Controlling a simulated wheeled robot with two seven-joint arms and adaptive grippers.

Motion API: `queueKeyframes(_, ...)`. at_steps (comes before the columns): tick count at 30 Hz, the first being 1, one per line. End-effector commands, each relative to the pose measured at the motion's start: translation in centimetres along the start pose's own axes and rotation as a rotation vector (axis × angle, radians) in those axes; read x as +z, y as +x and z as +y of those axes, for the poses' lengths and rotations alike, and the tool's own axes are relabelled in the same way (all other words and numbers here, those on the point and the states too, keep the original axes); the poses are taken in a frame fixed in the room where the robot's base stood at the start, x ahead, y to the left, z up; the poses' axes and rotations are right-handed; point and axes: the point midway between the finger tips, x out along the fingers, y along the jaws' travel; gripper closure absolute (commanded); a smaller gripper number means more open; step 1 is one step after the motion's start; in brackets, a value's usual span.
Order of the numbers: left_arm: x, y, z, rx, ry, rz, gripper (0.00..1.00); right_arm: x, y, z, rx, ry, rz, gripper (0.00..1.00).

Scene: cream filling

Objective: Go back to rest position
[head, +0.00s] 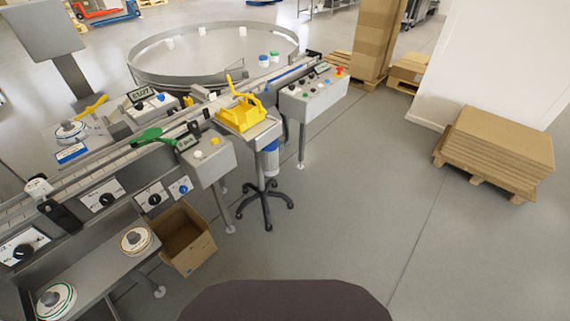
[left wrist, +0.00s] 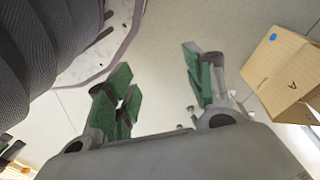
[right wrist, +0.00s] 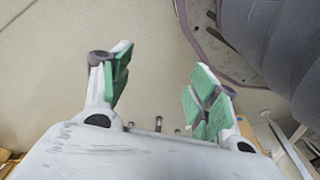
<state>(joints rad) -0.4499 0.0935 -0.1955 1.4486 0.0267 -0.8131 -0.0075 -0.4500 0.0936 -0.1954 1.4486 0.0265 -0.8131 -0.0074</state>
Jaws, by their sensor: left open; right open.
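My left gripper (left wrist: 160,95) shows in the left wrist view with its green finger pads spread wide apart. Nothing is between them, and bare floor lies behind. My right gripper (right wrist: 160,95) shows in the right wrist view, also spread and empty above bare floor. Parts of my own body sit beside both grippers. Neither gripper nor arm is in the head view, so both are away from the machine there.
A filling line with a conveyor (head: 100,170) and a round turntable (head: 215,85) stands at the left. A yellow tray (head: 240,115), an open cardboard box (head: 187,240) and stacked cardboard on a pallet (head: 500,150) stand around. A carton (left wrist: 280,70) is near my left gripper.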

Motion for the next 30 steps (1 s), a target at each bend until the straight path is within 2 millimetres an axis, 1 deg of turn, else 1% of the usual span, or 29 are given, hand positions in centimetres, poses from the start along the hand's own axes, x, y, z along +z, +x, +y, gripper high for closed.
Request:
queueKeyframes(1,0.4,-0.4,-0.1,-0.001,0.0,-0.004,0.47,0.4,-0.4,0.1,0.001,0.0,-0.004,0.39)
queueKeyframes(8,2.5,-0.2,-0.4,-0.008,0.0,-0.016,0.47,2.5,-0.2,0.4,0.008,0.0,-0.016,0.39)
queueKeyframes(17,5.4,-0.4,-0.8,-0.016,0.001,-0.03,0.47,5.4,-0.4,0.8,0.015,-0.001,-0.03,0.39)
queueKeyframes(30,10.3,-1.6,-1.4,-0.026,0.004,-0.053,0.47,10.3,-1.6,1.4,0.026,-0.004,-0.053,0.39)
